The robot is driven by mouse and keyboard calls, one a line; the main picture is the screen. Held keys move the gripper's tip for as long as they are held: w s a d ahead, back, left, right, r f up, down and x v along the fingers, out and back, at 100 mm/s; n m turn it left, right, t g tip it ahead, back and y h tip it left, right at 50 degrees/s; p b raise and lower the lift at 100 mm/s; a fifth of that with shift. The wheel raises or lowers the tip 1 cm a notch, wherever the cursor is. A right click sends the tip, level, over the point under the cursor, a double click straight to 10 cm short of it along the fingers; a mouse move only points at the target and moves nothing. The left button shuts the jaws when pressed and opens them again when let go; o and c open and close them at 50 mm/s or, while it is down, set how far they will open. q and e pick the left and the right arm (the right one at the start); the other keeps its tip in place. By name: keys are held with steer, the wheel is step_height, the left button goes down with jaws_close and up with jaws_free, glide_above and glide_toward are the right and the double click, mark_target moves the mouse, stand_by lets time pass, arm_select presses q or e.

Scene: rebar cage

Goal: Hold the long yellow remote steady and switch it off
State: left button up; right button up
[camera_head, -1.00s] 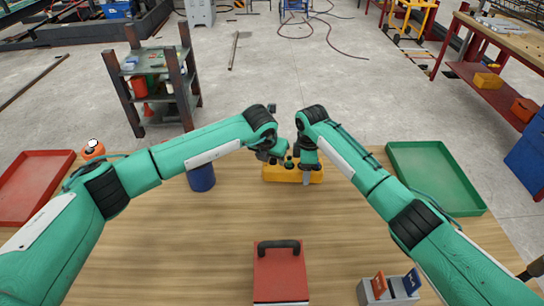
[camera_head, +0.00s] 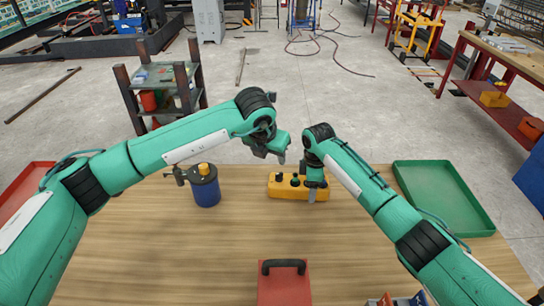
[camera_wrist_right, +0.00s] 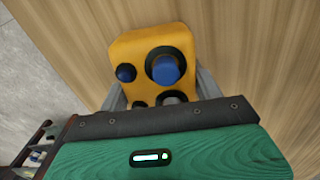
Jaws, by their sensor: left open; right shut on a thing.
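The yellow remote (camera_head: 282,191) lies on the wooden table near its far edge, with dark knobs on its top. In the right wrist view the remote (camera_wrist_right: 140,48) shows a large blue button, a smaller blue one and dark round parts; its near end is hidden. My right gripper (camera_head: 314,194) is shut on the right part of the remote, a grey finger on each side. My left gripper (camera_head: 279,150) is open and empty, above and apart from the remote.
A blue can (camera_head: 206,190) with a yellow top stands left of the remote. A green tray (camera_head: 484,222) lies at the right, a red tray (camera_head: 22,190) at the left. A red box (camera_head: 284,288) with a dark handle stands at the front. The table between is clear.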

steer(key=o, duration=1.3)
steer(key=shift+o, duration=0.2)
